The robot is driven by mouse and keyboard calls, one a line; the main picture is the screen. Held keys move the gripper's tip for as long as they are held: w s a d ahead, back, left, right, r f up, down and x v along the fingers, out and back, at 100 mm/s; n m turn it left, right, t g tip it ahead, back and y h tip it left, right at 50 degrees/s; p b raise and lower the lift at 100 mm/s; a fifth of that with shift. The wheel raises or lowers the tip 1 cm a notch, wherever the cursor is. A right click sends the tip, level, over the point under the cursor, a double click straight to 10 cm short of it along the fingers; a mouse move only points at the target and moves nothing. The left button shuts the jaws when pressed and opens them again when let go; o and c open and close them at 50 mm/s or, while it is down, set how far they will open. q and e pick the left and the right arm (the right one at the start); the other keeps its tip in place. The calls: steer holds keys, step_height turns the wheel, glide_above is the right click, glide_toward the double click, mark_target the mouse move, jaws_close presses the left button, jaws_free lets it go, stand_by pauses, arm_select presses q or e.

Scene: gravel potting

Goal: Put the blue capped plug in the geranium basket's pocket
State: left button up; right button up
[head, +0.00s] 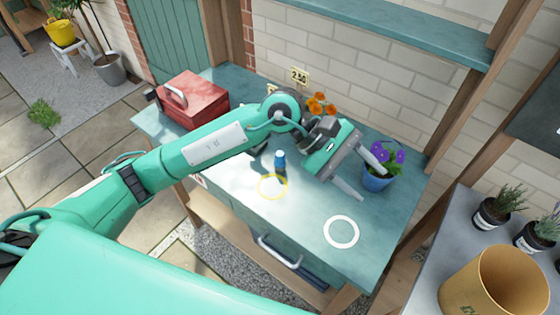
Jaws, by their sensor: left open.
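A small upright blue item with a pale top, likely the blue capped plug (280,161), stands on the teal bench near the yellow ring. My left gripper (370,184) is open and empty, over the bench to the right of it, with its fingers by a blue pot (378,182) of purple flowers. Orange flowers (320,103) show behind my left wrist; whatever holds them is mostly hidden by the arm. I cannot tell which planter is the geranium basket, and no pocket is visible. My right gripper is not in view.
The teal bench (385,248) has a yellow ring (272,187) and a white ring (341,232) on top. A red toolbox (195,98) stands at its left back. A price tag (299,76) is at the back. A grey table at right holds potted plants (492,212) and a tan pot (490,285).

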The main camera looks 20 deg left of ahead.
arm_select(q)
steer(key=w+a+f+m+t+y, duration=0.2)
steer(key=w+a+f+y, duration=0.25)
steer(key=a+y, duration=0.2)
steer(key=m+t+y, duration=0.2)
steer(key=y, duration=0.4)
glide_toward(280, 154)
steer(key=f+p, duration=0.1)
steer(key=f, duration=0.1)
steer(key=f+p, duration=0.1)
steer(key=f, duration=0.1)
steer(key=shift+w+f, duration=0.2)
steer(key=shift+w, duration=0.05)
steer(key=shift+f, duration=0.25)
steer(key=shift+w+f+p, duration=0.1)
steer(key=shift+f+p, duration=0.4)
steer(key=f, duration=0.1)
steer(key=f+p, duration=0.1)
steer(key=f, duration=0.1)
steer(key=shift+w+a, duration=0.3)
steer(key=shift+w, duration=0.05)
steer(key=shift+w+f+p, duration=0.1)
steer(key=shift+f+p, duration=0.2)
steer(key=shift+f, duration=0.3)
jaws_close()
